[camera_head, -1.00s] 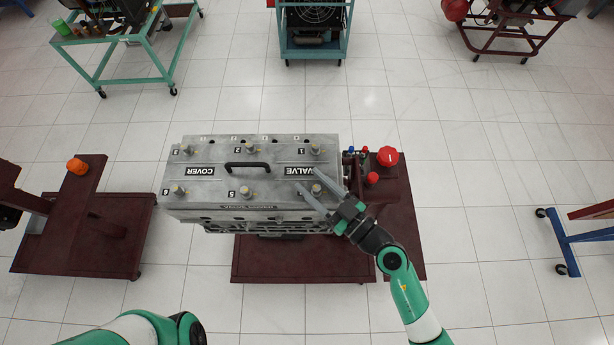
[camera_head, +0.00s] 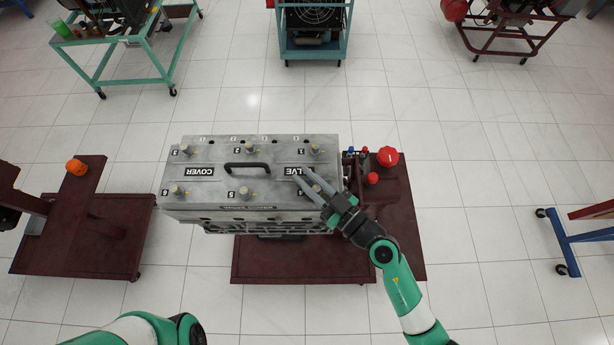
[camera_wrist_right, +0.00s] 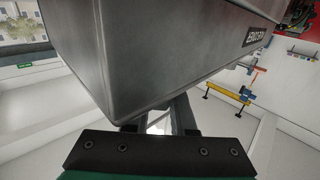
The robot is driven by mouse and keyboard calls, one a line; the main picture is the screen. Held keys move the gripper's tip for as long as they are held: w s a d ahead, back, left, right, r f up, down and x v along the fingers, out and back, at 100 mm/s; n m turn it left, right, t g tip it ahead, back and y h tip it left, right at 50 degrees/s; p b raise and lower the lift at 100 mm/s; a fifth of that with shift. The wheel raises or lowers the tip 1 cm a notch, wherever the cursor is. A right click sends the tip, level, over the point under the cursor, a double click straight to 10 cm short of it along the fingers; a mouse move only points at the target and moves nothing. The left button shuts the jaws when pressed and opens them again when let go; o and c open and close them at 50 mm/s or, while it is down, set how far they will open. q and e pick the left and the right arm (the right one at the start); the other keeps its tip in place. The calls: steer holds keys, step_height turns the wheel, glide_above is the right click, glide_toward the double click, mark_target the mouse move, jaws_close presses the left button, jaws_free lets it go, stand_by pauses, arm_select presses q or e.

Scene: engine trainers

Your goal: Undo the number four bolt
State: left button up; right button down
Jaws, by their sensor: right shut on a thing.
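The grey valve cover (camera_head: 225,178) lies on the engine, with numbered bolts standing along its two long edges. The right wrist view shows the cover's side (camera_wrist_right: 150,50) close above the gripper mount; the bolt is not visible there. My left gripper is out of view; only its arm shows at the lower left.
A black handle (camera_head: 247,166) rises from the middle of the cover. A red knob (camera_head: 388,157) stands right of the engine on the dark red stand (camera_head: 300,265). Another dark red stand (camera_head: 75,262) is at the left, with open floor between.

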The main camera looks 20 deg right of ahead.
steer(key=shift+y, duration=0.3)
steer(key=shift+a+r+n+g+y+p, duration=0.15)
steer(key=shift+n+g+y+p, duration=0.35)
steer(key=shift+n+y+p, duration=0.3)
steer(key=n+g+y+p, duration=0.2)
steer(key=y, duration=0.1)
steer(key=shift+s+a, duration=0.15)
steer(key=shift+s, duration=0.05)
steer(key=shift+s+a+n+g+y, duration=0.15)
steer(key=shift+a+n+g+y, duration=0.05)
steer(key=shift+n+g+y, duration=0.55)
steer(key=shift+s+a+f+n+g+y, duration=0.1)
steer(key=shift+s+a+n+g+y, duration=0.1)
steer(key=shift+n+g+y, duration=0.6)
steer(key=shift+s+a+f+n+g+y, duration=0.15)
steer(key=shift+n+g+y, duration=0.35)
steer(key=shift+g, duration=0.35)
steer(key=shift+d, duration=0.1)
steer(key=c, duration=0.7)
jaws_free()
steer(key=shift+c, duration=0.2)
